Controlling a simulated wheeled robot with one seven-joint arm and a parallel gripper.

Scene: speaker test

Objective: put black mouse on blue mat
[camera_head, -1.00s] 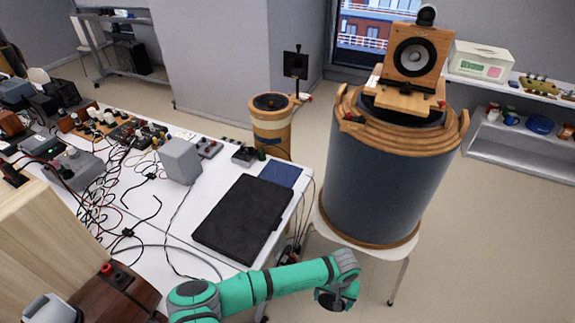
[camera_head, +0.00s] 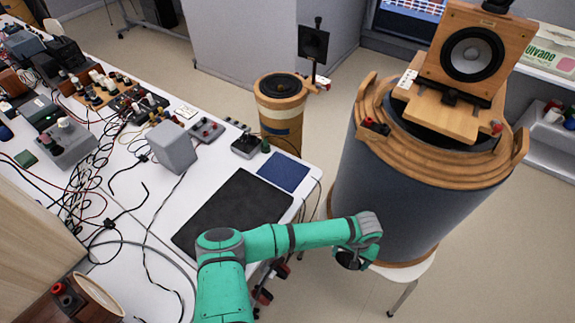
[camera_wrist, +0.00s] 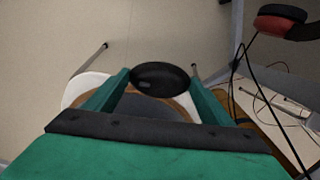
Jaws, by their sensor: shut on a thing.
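The black mouse (camera_wrist: 160,75) is a dark oval between the two green fingers of my gripper (camera_wrist: 160,82) in the wrist view. My gripper is shut on it. In the head view my gripper (camera_head: 356,258) is beyond the right edge of the white table, beside the big grey drum, and the mouse is hard to make out there. The blue mat (camera_head: 283,171) lies flat on the table's far right corner, with bare surface showing. My gripper is apart from it, to its lower right in the picture.
A black flat pad (camera_head: 235,213) lies beside the blue mat, partly behind my arm. A small black box (camera_head: 247,145) stands just behind the mat. The grey drum (camera_head: 405,200) with a wooden speaker (camera_head: 470,55) stands right of the table. Cables and devices crowd the table's left.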

